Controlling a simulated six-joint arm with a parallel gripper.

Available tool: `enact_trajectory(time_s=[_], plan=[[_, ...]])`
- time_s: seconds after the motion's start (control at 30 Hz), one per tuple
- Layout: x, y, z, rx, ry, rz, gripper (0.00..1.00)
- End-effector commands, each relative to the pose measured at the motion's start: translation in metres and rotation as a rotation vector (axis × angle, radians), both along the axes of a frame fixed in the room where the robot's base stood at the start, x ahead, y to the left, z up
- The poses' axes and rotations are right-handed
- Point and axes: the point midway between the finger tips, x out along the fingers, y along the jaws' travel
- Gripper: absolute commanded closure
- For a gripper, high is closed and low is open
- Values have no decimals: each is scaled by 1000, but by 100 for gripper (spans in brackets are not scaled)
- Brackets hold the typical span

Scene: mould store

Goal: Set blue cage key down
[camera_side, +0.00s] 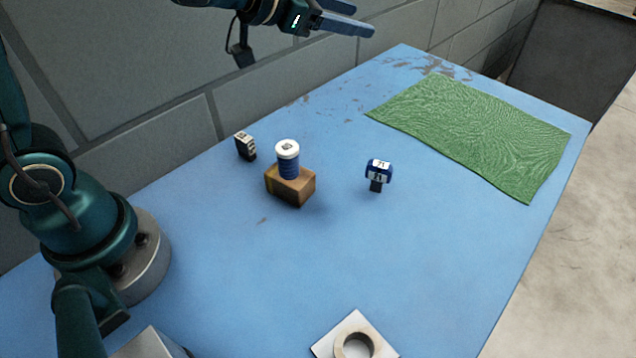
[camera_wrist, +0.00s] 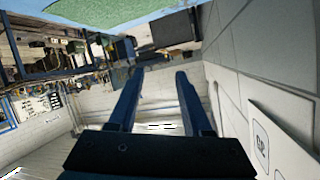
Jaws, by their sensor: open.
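The blue cage key (camera_side: 378,172), a small blue piece with a white label marked 71 and a dark lower part, stands on the blue table in the side view. My gripper (camera_side: 360,20) is high above the table near the wall, up and left of the key and well apart from it. Its two blue fingers point right. In the wrist view the fingers (camera_wrist: 158,78) are spread with nothing between them. The key does not show in the wrist view.
A blue and white cylinder (camera_side: 288,160) stands on a brown block (camera_side: 291,187). A small black and white block (camera_side: 245,146) stands behind it. A green mat (camera_side: 480,135) covers the far right. A pale plate with a ring (camera_side: 354,340) is at the front. The table centre (camera_side: 330,255) is clear.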

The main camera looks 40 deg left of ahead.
Motion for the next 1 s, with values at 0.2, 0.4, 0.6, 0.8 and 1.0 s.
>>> enact_trajectory(time_s=[0.2,0.4,0.6,0.8,1.0], plan=[[-81,57,4,-12,174,360,51],[-176,55,-31,-99,467,475,51],[-236,31,-55,-172,669,439,51],[-249,23,-60,-189,718,418,51],[-248,23,-60,-189,717,419,51]])
